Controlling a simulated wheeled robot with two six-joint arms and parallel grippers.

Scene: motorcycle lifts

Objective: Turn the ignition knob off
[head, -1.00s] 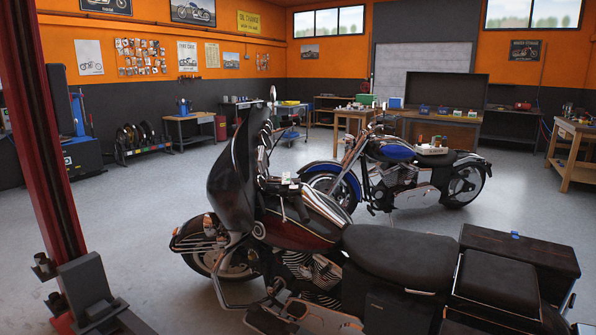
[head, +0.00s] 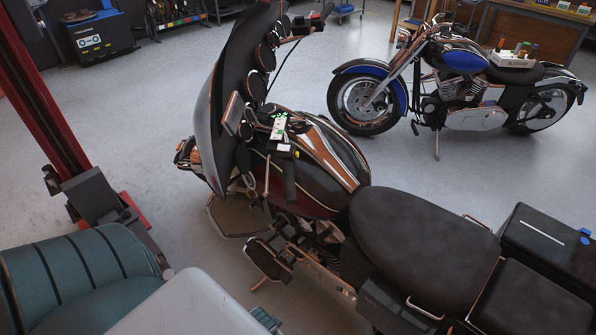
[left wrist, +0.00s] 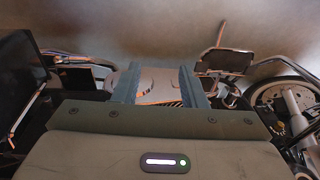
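The near motorcycle, black and dark red (head: 330,150), stands with its fairing and gauges at the left and its seat towards the lower right. A small pale panel with a green light (head: 279,126) sits behind the gauges, ahead of the tank. I cannot make out the ignition knob for certain. My left arm shows at the lower left of the head view. In the left wrist view my left gripper (left wrist: 160,86) is open, its two fingers apart with nothing held between them. Metal motorcycle parts show beyond the fingers. My right gripper is not in view.
A blue and black motorcycle (head: 460,85) stands behind, with a white tray (head: 513,58) on its seat. A red lift post (head: 45,100) rises at the left. Black cases (head: 550,245) sit at the near motorcycle's rear. Clear floor lies between the post and the workbenches.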

